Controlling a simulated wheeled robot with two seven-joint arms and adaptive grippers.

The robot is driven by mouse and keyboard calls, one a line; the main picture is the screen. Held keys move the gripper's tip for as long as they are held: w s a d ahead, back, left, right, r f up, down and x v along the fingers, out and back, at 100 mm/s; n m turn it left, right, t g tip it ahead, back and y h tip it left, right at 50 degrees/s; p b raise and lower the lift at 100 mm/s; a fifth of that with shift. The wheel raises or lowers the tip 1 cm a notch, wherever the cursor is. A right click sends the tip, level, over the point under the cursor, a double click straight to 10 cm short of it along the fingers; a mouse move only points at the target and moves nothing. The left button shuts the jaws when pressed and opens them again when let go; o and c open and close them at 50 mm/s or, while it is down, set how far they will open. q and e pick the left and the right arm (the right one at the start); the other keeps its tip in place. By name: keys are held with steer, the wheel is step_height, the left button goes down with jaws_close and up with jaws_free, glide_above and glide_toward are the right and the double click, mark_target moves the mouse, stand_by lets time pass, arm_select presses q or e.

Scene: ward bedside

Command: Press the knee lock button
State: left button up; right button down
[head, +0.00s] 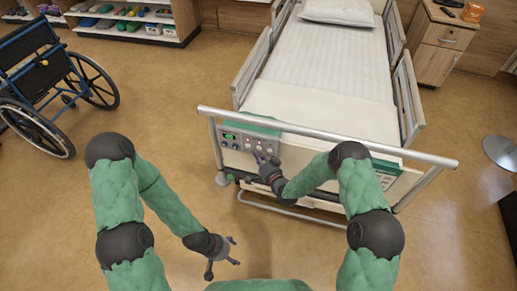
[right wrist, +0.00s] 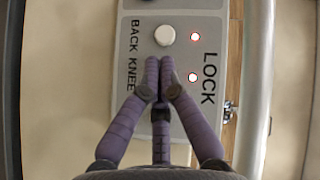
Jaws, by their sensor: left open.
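The control panel (head: 240,143) is on the bed's footboard, left of centre in the head view. In the right wrist view the panel (right wrist: 207,15) reads BACK, KNEE and LOCK. A round white button (right wrist: 165,36) shows in line with BACK. The spot in line with KNEE is covered by my right gripper (right wrist: 160,62), so the knee lock button is hidden. My right gripper's fingers are together and empty, with tips over that spot; I cannot tell if they touch. It also shows in the head view (head: 257,155). My left gripper (head: 224,265) is open and empty, low over the floor.
Two small red-ringed lights, one in line with BACK (right wrist: 195,37) and one with KNEE (right wrist: 193,77), look lit. The footboard's rail (head: 330,137) runs above the panel. A wheelchair (head: 50,85) stands at left and a bedside cabinet (head: 440,45) at right. The floor between is clear.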

steer(key=shift+s+a+p, duration=0.2)
steer(key=shift+s+a, duration=0.05)
steer(key=shift+s, duration=0.55)
steer(key=shift+s+a+p, duration=0.15)
steer(key=shift+s+a, duration=0.1)
steer(key=shift+s, duration=0.6)
steer(key=shift+s+a+p, duration=0.2)
steer(key=shift+s+a, duration=0.05)
steer(key=shift+s, duration=0.55)
steer(key=s+a+r+p, duration=0.2)
steer(key=s+p, duration=0.1)
steer(key=s, duration=0.4)
steer(key=shift+s+a, duration=0.25)
steer(key=shift+s, duration=0.05)
